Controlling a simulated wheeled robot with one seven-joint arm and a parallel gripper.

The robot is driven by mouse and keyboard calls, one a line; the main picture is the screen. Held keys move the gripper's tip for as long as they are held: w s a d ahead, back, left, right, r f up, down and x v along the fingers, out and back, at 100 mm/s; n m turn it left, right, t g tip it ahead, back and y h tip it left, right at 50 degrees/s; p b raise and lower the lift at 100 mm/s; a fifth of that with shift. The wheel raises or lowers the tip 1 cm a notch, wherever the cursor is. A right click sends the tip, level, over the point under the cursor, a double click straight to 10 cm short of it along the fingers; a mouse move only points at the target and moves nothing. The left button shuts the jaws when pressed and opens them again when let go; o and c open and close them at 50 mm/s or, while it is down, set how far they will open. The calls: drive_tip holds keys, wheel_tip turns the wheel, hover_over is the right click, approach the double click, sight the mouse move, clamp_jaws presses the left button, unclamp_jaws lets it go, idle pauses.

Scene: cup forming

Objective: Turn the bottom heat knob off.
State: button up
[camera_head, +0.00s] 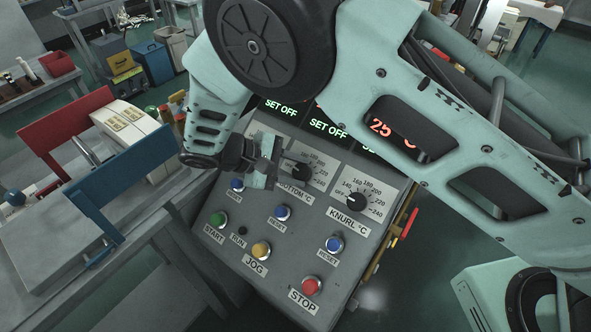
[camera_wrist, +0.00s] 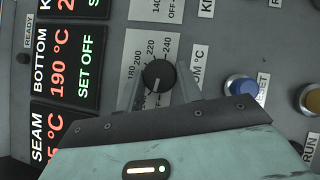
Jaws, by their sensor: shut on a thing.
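The bottom heat knob (camera_wrist: 158,75) is a black dial on a pale scale plate in the wrist view. Its white mark points down in that view, towards my gripper's body. My gripper (camera_wrist: 158,88) has one finger on each side of the knob and is shut on it. The bottom display (camera_wrist: 72,62) reads 190 °C and SET OFF. In the head view, the knob (camera_head: 302,173) shows just right of my gripper (camera_head: 274,172). The low end of its scale is hidden by my gripper.
The knurl knob (camera_head: 354,199) sits to the right on the same panel. Blue reset buttons (camera_head: 283,212), a green start button (camera_head: 218,219), a yellow jog button (camera_head: 261,250) and a red stop button (camera_head: 311,286) lie below. A blue guard (camera_head: 120,190) stands at left.

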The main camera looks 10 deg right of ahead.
drive_tip(key=shift+n+t, duration=0.3)
drive_tip(key=shift+n, duration=0.3)
drive_tip(key=o, duration=1)
drive_tip(key=b+v, duration=0.5)
drive_tip(key=v, duration=1.2)
drive_tip(key=shift+s+a+f+b, duration=0.2)
drive_tip(key=shift+s+a+b, duration=0.1)
drive_tip(key=shift+a+b, duration=0.1)
